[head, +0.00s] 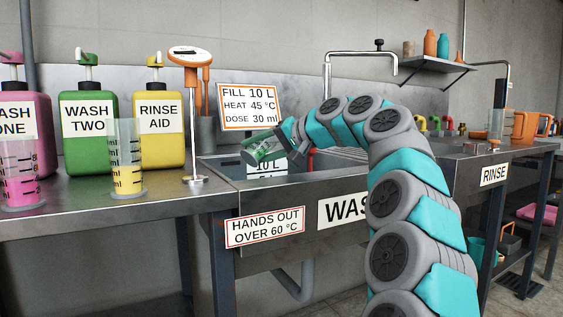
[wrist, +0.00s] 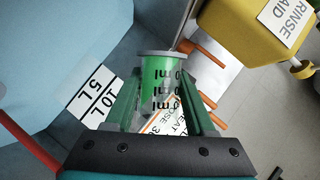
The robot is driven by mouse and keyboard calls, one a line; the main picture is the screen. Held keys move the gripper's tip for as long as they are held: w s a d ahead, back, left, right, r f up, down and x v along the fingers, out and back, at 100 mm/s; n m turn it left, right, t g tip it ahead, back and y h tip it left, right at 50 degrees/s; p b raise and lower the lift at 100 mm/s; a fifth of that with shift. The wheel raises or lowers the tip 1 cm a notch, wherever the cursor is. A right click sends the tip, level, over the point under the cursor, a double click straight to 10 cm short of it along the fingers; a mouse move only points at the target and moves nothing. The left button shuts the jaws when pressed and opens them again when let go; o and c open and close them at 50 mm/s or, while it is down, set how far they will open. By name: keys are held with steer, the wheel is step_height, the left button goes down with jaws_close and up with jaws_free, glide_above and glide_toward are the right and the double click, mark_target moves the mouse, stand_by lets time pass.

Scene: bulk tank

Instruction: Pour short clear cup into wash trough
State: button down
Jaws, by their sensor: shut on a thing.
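The short clear cup (head: 262,151) is tilted well over above the left end of the wash trough (head: 300,197). Green shows in it, and black ml marks run along its side. My gripper (head: 277,146) is shut on it. In the wrist view the cup (wrist: 163,85) sits between both fingers of my gripper (wrist: 160,100), with its grey flange away from the palm. The trough holds bluish water with a 10 L and 5 L level label (wrist: 98,98) on its wall. I cannot make out a stream leaving the cup.
On the left counter stand two clear measuring cups (head: 125,160), the green wash two jug (head: 88,130), the yellow rinse aid jug (head: 159,130) and a thermometer on a stand (head: 192,110). A tap (head: 360,54) rises behind the trough. The rinse side (head: 494,174) lies right.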

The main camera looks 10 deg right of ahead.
steer(key=shift+f+m+y, duration=0.3)
steer(key=shift+f+m, duration=0.05)
steer(key=shift+m, duration=0.15)
stand_by(0.5)
steer(key=shift+r+m+y+p, duration=0.4)
steer(key=shift+m+p, duration=0.15)
steer(key=shift+m, duration=0.05)
stand_by(0.7)
steer(key=shift+w+d+r+m+y+p, duration=0.35)
steer(key=shift+w+d+m+p, duration=0.3)
steer(key=shift+p, duration=1.35)
steer(key=shift+d+r+m+y+p, duration=0.25)
steer(key=shift+r+m+y+p, duration=0.35)
steer(key=shift+p, duration=1.2)
